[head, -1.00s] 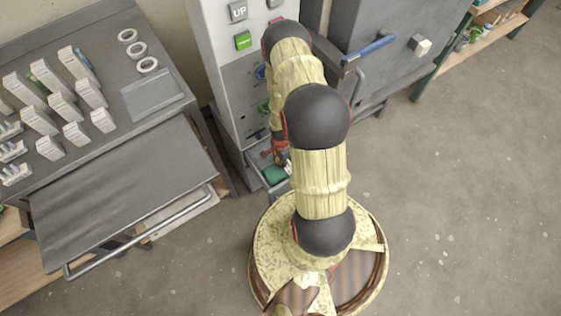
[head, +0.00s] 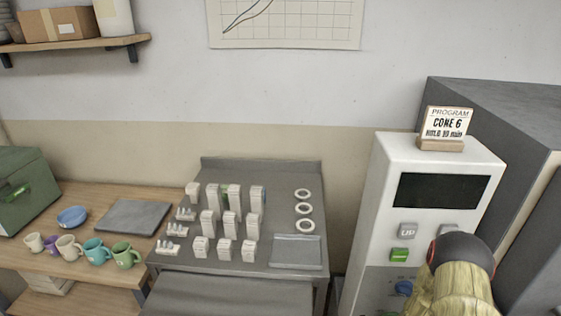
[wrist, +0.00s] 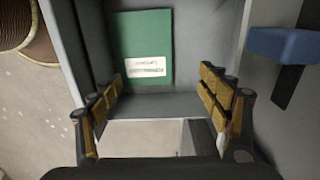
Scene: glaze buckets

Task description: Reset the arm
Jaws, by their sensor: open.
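My gripper (wrist: 165,105) shows in the wrist view with its two yellow-padded fingers wide apart and nothing between them. It is over an open grey drawer or bin (wrist: 190,60). A green book-like object with a white label (wrist: 146,45) lies inside it, beyond the fingertips and apart from them. In the head view only the upper part of my arm shows at the lower right, in front of a white control cabinet (head: 385,190); the gripper is out of that picture.
A blue handle (wrist: 285,44) is close on the right in the wrist view. A grey bench (head: 255,262) holds several white blocks and rings. A wooden table (head: 75,200) with mugs stands at left. A sign reading cone 6 (head: 447,123) tops the cabinet.

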